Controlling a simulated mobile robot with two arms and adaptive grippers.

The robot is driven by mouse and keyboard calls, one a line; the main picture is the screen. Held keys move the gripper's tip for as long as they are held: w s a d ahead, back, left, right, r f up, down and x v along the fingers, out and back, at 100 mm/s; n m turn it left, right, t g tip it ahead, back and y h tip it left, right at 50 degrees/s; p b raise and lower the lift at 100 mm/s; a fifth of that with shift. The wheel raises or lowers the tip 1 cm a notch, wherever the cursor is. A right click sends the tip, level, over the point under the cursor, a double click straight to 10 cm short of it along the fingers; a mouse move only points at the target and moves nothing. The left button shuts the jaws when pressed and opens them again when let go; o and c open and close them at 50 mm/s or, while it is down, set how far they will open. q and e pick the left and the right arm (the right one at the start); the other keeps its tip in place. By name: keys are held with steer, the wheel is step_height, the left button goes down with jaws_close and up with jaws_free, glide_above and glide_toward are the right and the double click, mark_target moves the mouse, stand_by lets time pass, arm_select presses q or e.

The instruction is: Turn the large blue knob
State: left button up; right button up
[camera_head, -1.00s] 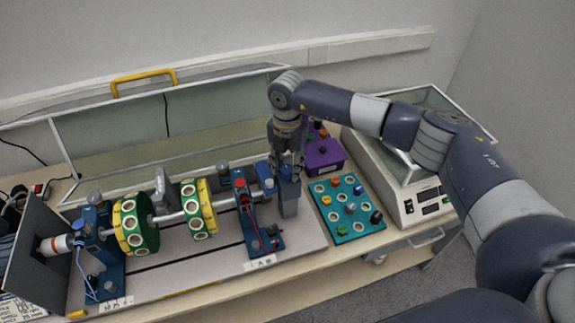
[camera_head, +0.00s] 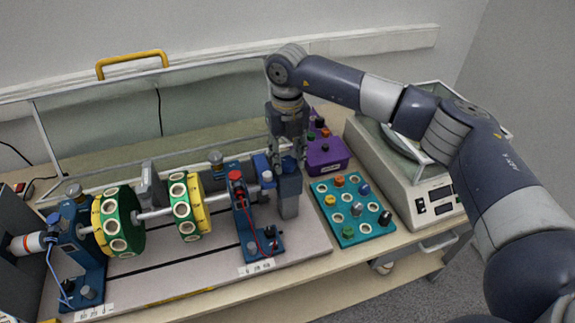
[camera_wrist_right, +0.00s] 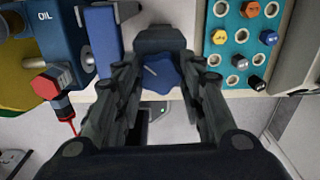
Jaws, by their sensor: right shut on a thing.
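The large blue knob (camera_wrist_right: 160,75) is lobed with a pale pointer line. It shows in the right wrist view between the two dark fingers of my right gripper (camera_wrist_right: 159,82), which is shut on it from both sides. In the head view the knob (camera_head: 290,167) sits on top of a grey post at the right end of the rotor rig. My right gripper (camera_head: 287,153) comes down on it from above and partly hides it. My left gripper is not in view.
The blue bearing stand (camera_head: 244,215) with a red-capped oiler is close to the left. A teal tray (camera_head: 352,235) with several small parts, a purple box (camera_head: 326,157) and a beige scale (camera_head: 424,203) are to the right. A clear guard stands behind.

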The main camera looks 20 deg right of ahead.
steer(key=n+b, duration=0.3)
steer(key=n, duration=0.1)
steer(key=shift+f, duration=0.15)
steer(key=shift+n+b, duration=1.1)
steer(key=shift+n, duration=1)
steer(key=o, duration=1)
steer(key=shift+o, duration=0.2)
